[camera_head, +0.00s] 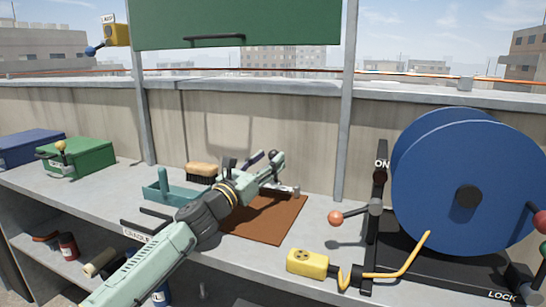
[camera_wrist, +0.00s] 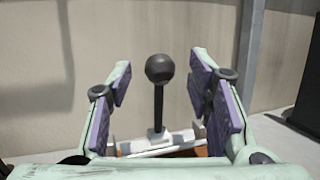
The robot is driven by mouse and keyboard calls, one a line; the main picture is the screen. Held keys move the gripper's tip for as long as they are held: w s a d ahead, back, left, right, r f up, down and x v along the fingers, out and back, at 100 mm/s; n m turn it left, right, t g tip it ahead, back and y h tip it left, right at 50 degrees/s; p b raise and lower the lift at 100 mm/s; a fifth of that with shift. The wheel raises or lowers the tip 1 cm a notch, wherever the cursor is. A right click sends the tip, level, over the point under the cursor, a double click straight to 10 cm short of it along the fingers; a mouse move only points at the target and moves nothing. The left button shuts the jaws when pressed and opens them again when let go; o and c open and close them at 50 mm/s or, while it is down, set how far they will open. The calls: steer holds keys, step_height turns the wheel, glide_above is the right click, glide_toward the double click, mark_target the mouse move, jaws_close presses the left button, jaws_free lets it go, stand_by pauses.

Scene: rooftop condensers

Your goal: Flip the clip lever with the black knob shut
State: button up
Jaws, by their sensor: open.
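The clip lever is a dark rod with a round black knob (camera_wrist: 160,68), standing roughly upright from a pale metal base (camera_wrist: 155,142) in the wrist view. In the head view the metal base (camera_head: 287,189) shows at the back of a brown mat (camera_head: 262,222), with the knob partly lost among my fingers. My gripper (camera_wrist: 163,85) is open, with one purple-padded finger left and one right of the lever, apart from it. In the head view my gripper (camera_head: 266,163) reaches over the mat. Whether the knob lies fully between the fingertips I cannot tell.
A brush (camera_head: 202,170) and a teal holder (camera_head: 164,193) stand left of the mat. A yellow box (camera_head: 307,264), an orange-knobbed lever (camera_head: 335,218) and a big blue reel (camera_head: 468,165) are to the right. A concrete wall (camera_head: 260,130) rises behind the bench.

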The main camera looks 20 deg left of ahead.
steer(key=v, duration=0.9)
